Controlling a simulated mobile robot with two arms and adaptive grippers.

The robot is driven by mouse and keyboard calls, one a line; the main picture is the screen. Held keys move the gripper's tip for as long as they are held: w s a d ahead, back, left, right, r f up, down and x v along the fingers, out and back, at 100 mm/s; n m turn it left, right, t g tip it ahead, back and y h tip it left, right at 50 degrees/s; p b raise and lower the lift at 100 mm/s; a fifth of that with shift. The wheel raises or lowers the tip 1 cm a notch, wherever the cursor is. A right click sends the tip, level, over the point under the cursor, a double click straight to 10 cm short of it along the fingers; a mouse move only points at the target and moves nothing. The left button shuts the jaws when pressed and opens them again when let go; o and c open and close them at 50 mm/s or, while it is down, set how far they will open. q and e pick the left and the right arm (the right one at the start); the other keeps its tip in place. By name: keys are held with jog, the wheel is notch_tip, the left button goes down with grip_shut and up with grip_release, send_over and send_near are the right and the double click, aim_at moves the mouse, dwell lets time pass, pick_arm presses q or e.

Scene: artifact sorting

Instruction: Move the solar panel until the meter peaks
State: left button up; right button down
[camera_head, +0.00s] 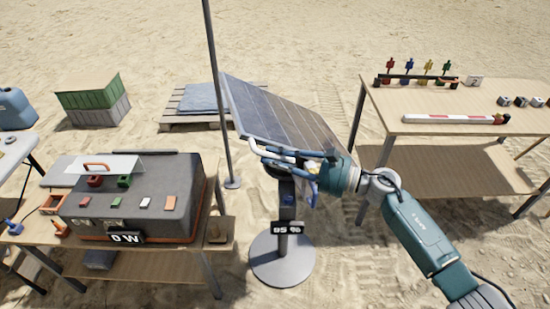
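The solar panel (285,115) is tilted on a post with a round grey base (282,262), in the middle of the view. A tubular handle (268,148) runs along its near lower edge. A small black meter (287,228) on the post seems to read 95 %, though the first digit is blurred. My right gripper (308,180) comes in from the right and is at the right part of the handle, just under the panel. Its fingers are partly hidden and dark there, so I cannot tell whether they grip the handle. My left gripper is not in view.
A grey case (150,195) with a display reading 0 W (126,238) sits on the left table. A thin pole (218,90) stands just left of the panel. A right table (400,125) holds small coloured pieces and a red-and-white rod (450,119). Sand lies around.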

jog(key=b, duration=0.1)
jog(key=a+f+h+b, duration=0.1)
jog(key=f+n+b, duration=0.1)
jog(key=shift+s+a+f+h, duration=0.15)
jog(key=shift+s+a+h, duration=0.1)
jog(key=shift+h, duration=0.05)
jog(key=c, duration=1.6)
grip_release()
jog(key=shift+o, duration=0.2)
jog(key=v, duration=1.2)
